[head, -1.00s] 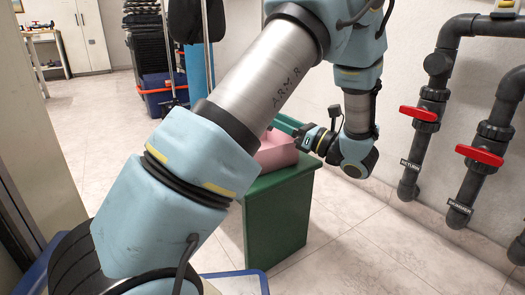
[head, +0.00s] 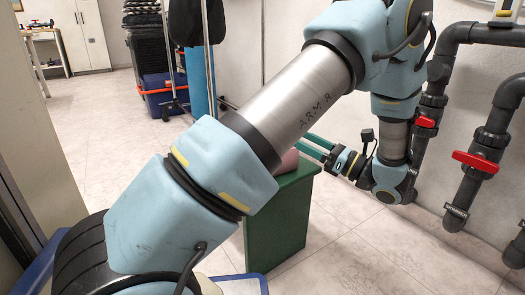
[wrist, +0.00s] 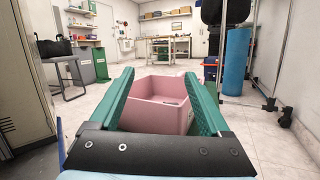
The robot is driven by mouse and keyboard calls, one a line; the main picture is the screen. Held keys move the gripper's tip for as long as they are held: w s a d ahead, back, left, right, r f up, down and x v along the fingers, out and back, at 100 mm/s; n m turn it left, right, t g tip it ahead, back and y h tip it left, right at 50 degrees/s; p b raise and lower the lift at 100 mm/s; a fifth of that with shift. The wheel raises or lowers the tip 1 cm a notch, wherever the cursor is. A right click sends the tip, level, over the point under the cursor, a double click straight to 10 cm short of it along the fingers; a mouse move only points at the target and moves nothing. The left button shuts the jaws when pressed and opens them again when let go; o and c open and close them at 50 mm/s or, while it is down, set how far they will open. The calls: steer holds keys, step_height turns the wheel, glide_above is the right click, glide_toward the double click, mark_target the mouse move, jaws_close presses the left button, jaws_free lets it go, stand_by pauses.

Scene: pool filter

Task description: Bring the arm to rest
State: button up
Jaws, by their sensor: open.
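My gripper (head: 318,147) is at the end of my bent arm, above the right side of a green stand (head: 278,225). Its two green fingers point left in the head view and are spread apart in the wrist view (wrist: 158,75). A pink open bin (wrist: 160,84) shows between and beyond the fingers in the wrist view. I see nothing held. In the head view the pink bin (head: 288,162) sits on the stand, mostly hidden behind my arm.
Dark pipes with red valve handles (head: 476,163) run along the wall at right, close to my arm's elbow and wrist. A blue roll (wrist: 236,62) and a wheeled rack stand behind. The tiled floor is mostly clear.

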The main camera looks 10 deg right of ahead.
steer(key=shift+v, duration=1.45)
steer(key=w+a+r+m+g+h+p, duration=0.1)
steer(key=w+a+r+m+h+p, duration=0.35)
steer(key=w+m+h, duration=0.6)
steer(key=w+a+r+m+h+p, duration=0.35)
steer(key=w+m+h+p, duration=0.35)
steer(key=m, duration=0.6)
steer(key=s+a+r+m+g+p, duration=0.2)
steer(key=s+a+m+g+p, duration=0.15)
steer(key=s+a+m, duration=0.35)
steer(key=s+a+r+m+g+y+p, duration=0.1)
steer(key=s+a+r+m+g+p, duration=0.1)
steer(key=s+a+m+g, duration=0.4)
steer(key=s+a+r+m+g+p, duration=0.1)
steer(key=s+a+r+m+p, duration=0.15)
steer(key=s+a+m, duration=0.55)
step_height(320, 180, up, 36)
steer(key=s+d+m+p, duration=0.1)
steer(key=s+d+p, duration=0.1)
steer(key=p, duration=3.4)
steer(key=shift+d+f, duration=0.2)
